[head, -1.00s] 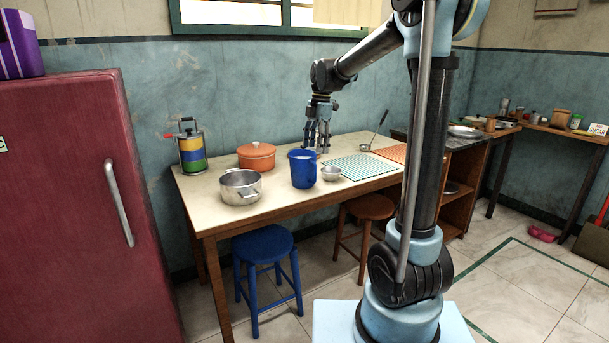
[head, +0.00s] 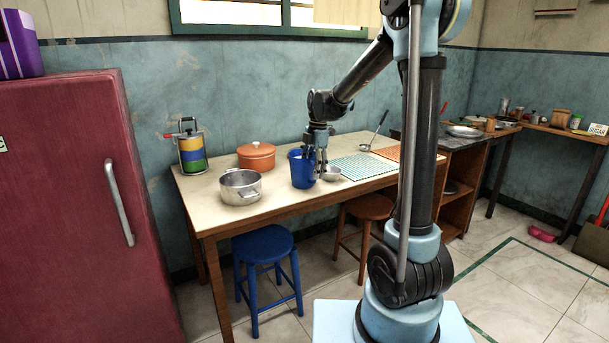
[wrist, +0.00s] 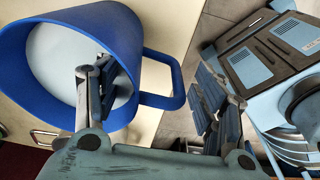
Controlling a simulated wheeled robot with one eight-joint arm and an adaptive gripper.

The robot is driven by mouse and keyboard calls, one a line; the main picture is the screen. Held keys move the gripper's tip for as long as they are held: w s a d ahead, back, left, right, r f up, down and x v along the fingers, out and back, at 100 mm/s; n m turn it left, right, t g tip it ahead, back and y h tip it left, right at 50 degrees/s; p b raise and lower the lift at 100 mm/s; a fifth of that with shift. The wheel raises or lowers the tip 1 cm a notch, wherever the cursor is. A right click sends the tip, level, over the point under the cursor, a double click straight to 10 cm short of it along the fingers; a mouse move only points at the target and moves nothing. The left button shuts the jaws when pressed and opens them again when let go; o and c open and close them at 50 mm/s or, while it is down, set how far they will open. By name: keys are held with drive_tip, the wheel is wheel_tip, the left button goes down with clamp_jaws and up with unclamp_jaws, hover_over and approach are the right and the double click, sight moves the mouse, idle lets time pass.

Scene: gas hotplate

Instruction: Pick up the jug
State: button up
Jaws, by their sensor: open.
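The blue jug (head: 299,172) stands upright on the wooden table, between a steel pot and a small bowl. In the wrist view the jug (wrist: 108,28) fills the upper left, with its mouth towards the camera and a pale surface inside. Its handle (wrist: 178,78) points right. My gripper (head: 318,172) is open at the jug's right side and hides part of it. In the wrist view, my gripper (wrist: 156,80) has one finger over the jug's mouth and the other beyond the handle, so the handle lies between them. I cannot tell whether a finger touches the jug.
A steel pot (head: 240,190) stands left of the jug, and an orange casserole (head: 257,157) behind it. A small metal bowl (head: 331,174) is close on the right, beside a checked cloth (head: 358,168). A striped canister (head: 191,152) is at the back left.

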drive_tip(key=shift+c, duration=0.6)
clamp_jaws()
